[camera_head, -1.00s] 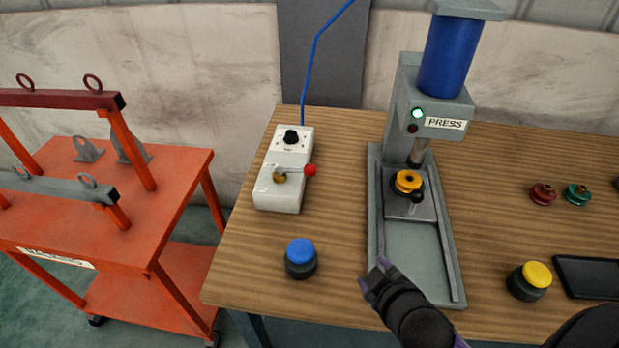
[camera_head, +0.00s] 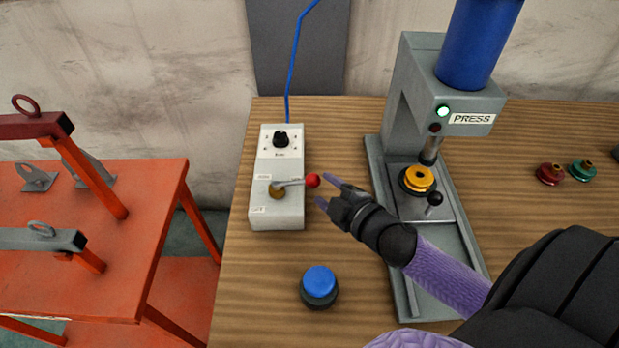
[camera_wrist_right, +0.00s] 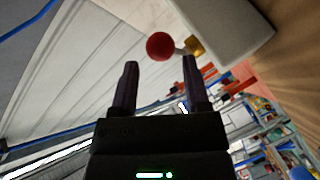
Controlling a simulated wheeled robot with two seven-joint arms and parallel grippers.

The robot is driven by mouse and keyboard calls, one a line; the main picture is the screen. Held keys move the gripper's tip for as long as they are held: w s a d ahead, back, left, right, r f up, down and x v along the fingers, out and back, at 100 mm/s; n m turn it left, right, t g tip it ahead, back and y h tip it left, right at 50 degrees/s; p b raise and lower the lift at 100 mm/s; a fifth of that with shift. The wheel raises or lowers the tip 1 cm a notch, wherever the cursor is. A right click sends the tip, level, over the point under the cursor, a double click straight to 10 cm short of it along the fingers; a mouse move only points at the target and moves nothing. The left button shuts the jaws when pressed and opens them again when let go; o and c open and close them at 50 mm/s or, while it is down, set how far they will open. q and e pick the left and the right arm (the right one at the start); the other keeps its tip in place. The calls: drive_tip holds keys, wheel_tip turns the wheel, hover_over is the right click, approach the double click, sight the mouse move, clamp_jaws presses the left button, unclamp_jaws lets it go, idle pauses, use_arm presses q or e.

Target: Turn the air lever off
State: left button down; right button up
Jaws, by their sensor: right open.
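The air lever (camera_head: 296,183) is a thin metal arm with a red ball knob (camera_head: 313,180) and a brass pivot on the white control box (camera_head: 278,215). The lever points right, roughly level, and its knob sticks out past the box's right edge. My right gripper (camera_head: 327,190) is open just right of the red knob, its fingers pointing at it. In the right wrist view the red knob (camera_wrist_right: 160,46) lies just beyond the tips of the open right gripper (camera_wrist_right: 161,64), with nothing between the fingers. My left gripper is not in view.
A blue button (camera_head: 319,283) sits on the wooden table in front. An orange cart (camera_head: 150,230) stands left. A blue hose (camera_head: 291,70) rises behind the box.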

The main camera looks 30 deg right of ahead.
sight(317, 186)
drive_tip(key=shift+b+x, duration=0.4)
drive_tip(key=shift+x, duration=2)
drive_tip(key=shift+f, duration=0.1)
clamp_jaws()
drive_tip(key=shift+s, duration=0.1)
